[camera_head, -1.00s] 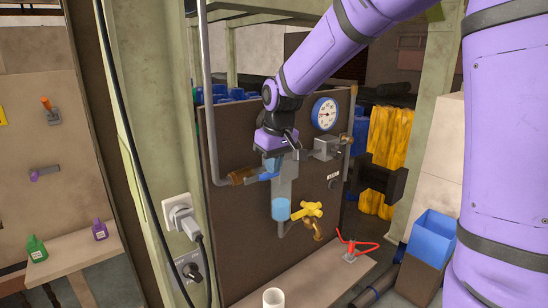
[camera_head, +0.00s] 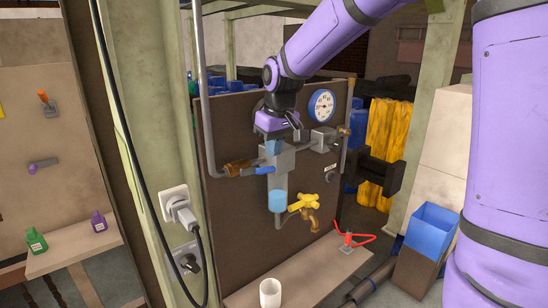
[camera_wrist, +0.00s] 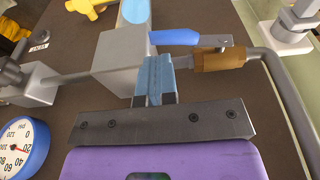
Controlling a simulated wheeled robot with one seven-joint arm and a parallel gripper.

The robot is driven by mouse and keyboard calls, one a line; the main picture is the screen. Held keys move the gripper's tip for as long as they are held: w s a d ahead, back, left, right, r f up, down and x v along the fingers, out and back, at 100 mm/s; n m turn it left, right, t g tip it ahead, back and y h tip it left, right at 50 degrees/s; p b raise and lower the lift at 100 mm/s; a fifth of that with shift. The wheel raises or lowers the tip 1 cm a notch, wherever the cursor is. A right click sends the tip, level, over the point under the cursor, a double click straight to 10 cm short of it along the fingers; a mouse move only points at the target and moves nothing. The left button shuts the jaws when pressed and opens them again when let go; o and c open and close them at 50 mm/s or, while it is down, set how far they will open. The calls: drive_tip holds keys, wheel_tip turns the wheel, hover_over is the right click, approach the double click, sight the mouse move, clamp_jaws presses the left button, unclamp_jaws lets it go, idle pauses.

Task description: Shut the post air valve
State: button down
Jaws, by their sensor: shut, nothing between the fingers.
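The post air valve has a brass body (camera_head: 238,167) on the grey pipe at the panel's left, with a blue lever (camera_head: 265,170) lying roughly along the pipe. In the wrist view the lever (camera_wrist: 175,37) and brass body (camera_wrist: 220,60) lie just beyond my fingertips and to their right. My gripper (camera_head: 272,147) is shut and empty, its blue fingertips (camera_wrist: 153,72) pointing at the grey filter block (camera_wrist: 118,62). In the head view it hangs just above the lever. I cannot tell whether the fingers touch the block or lever.
A pressure gauge (camera_head: 321,105) sits right of my gripper. A yellow-handled tap (camera_head: 303,202) and clear blue bowl (camera_head: 277,201) are below. A white cup (camera_head: 270,293) and red-handled valve (camera_head: 347,240) are on the ledge. The post (camera_head: 165,140) with a plugged socket stands left.

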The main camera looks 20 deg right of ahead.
wheel_tip(320, 180, up, 10)
drive_tip(key=s+d, duration=0.1)
drive_tip(key=d, duration=0.1)
drive_tip(key=shift+s+d+r, duration=0.15)
drive_tip(key=shift+s+r, duration=0.05)
drive_tip(key=shift+s, duration=0.05)
drive_tip(key=shift+d, duration=0.1)
